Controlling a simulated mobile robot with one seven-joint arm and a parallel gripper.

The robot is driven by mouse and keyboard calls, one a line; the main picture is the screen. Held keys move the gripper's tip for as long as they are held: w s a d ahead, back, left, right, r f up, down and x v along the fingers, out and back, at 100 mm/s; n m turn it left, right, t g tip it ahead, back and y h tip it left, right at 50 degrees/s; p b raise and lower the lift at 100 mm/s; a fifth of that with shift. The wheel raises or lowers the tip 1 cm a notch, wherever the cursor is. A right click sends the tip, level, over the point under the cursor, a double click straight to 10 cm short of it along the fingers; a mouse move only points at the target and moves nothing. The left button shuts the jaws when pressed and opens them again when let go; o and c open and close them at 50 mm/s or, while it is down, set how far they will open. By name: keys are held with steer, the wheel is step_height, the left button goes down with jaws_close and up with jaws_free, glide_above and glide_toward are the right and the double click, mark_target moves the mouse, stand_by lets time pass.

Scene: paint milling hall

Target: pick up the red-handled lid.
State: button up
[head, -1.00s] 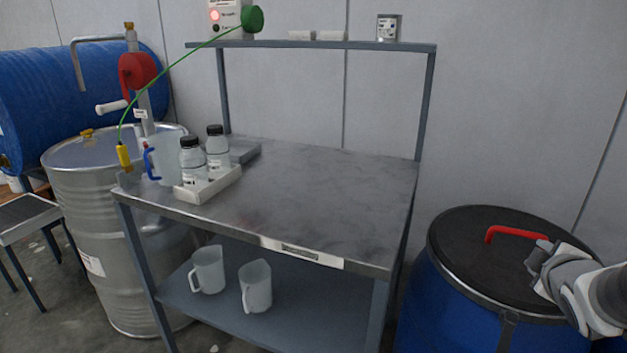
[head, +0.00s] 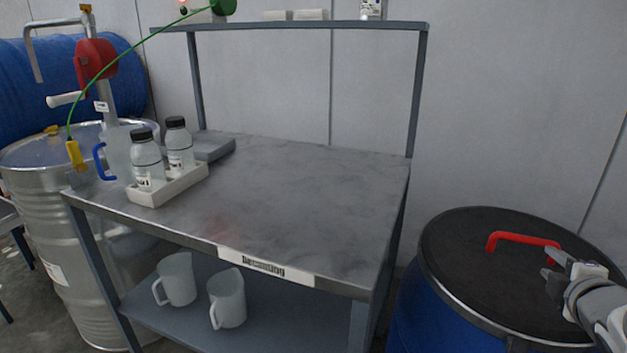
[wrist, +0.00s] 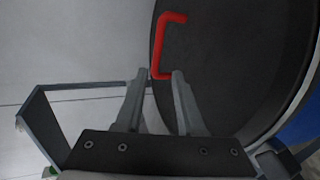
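The black round lid (head: 465,262) with a red bar handle (head: 522,240) lies on top of a blue drum at the right of the head view. In the wrist view the lid (wrist: 225,60) fills the right side, and its red handle (wrist: 160,48) stands beyond the fingertips. My gripper (head: 549,264) is over the right part of the lid, close to the handle.
The blue drum (head: 430,318) stands right of a steel-topped bench (head: 290,200). On the bench a white tray (head: 150,198) holds two black-capped bottles (head: 147,160). Two jugs (head: 228,298) stand on the lower shelf. A metal drum (head: 45,230) is at left. A wall stands behind.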

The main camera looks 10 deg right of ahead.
mark_target(528, 240)
steer(key=shift+w+d+r+p, duration=0.2)
steer(key=shift+w+p, duration=0.4)
steer(key=shift+p, duration=1.3)
steer(key=p, duration=0.3)
steer(key=shift+w+d+f+p, duration=0.15)
steer(key=shift+w+f+p, duration=0.05)
steer(key=shift+w+p, duration=0.15)
steer(key=shift+f+p, duration=0.1)
steer(key=shift+p, duration=0.4)
steer(key=x, duration=0.3)
steer(key=b+x, duration=0.1)
steer(key=x, duration=0.2)
steer(key=shift+d+f+b, duration=0.15)
steer(key=shift+f+b, duration=0.15)
steer(key=shift+r+b+x, duration=0.1)
steer(key=shift+b+x, duration=0.2)
steer(key=shift+x, duration=1.3)
steer(key=shift+r+b+x, duration=0.15)
steer(key=shift+b+x, duration=0.1)
steer(key=shift+x, duration=1.35)
steer(key=shift+w, duration=0.15)
jaws_close()
steer(key=shift+r, duration=0.15)
